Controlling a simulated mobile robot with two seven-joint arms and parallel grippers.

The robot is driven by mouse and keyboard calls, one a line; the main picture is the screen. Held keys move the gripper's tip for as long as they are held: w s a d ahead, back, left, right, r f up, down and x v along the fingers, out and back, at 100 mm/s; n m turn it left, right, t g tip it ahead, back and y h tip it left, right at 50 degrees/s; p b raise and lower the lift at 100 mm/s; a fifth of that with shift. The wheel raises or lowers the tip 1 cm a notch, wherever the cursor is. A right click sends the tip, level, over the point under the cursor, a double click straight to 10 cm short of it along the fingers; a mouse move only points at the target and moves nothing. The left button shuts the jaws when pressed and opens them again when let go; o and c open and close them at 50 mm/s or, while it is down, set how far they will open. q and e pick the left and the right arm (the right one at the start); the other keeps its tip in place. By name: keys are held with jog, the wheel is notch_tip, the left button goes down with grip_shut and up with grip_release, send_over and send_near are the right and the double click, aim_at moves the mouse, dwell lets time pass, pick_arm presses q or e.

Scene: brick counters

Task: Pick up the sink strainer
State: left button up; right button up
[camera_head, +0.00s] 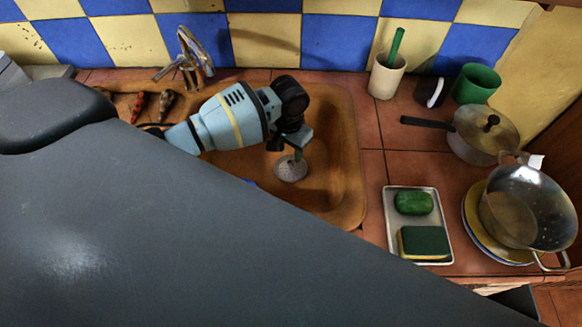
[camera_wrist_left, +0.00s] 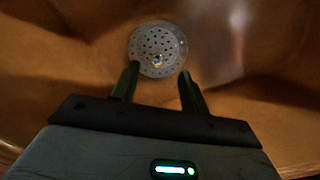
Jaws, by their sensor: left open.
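The sink strainer (camera_head: 290,169) is a round, perforated grey metal disc lying in the brown sink basin (camera_head: 345,150). In the left wrist view the strainer (camera_wrist_left: 158,48) shows a small shiny knob at its middle. My left gripper (camera_head: 297,155) is over the strainer in the head view, pointing down into the basin. In the left wrist view my left gripper (camera_wrist_left: 157,75) is open, with its two fingers apart at the strainer's near edge and nothing between them. I cannot tell how high the fingertips are above it. My right gripper does not show.
A faucet (camera_head: 190,60) stands behind the sink. To the right are a tray (camera_head: 445,238) with a sponge (camera_head: 423,242) and green soap (camera_head: 413,203), a lidded pan (camera_head: 480,135), a colander (camera_head: 525,205) and cups. My own dark grey body hides the lower left.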

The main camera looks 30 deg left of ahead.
aim_at(291, 162)
pick_arm(q)
jog(key=f, duration=0.4)
jog(key=shift+d+f, duration=0.2)
jog(key=shift+f, duration=0.05)
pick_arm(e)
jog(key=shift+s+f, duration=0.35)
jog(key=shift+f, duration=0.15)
pick_arm(q)
grip_shut()
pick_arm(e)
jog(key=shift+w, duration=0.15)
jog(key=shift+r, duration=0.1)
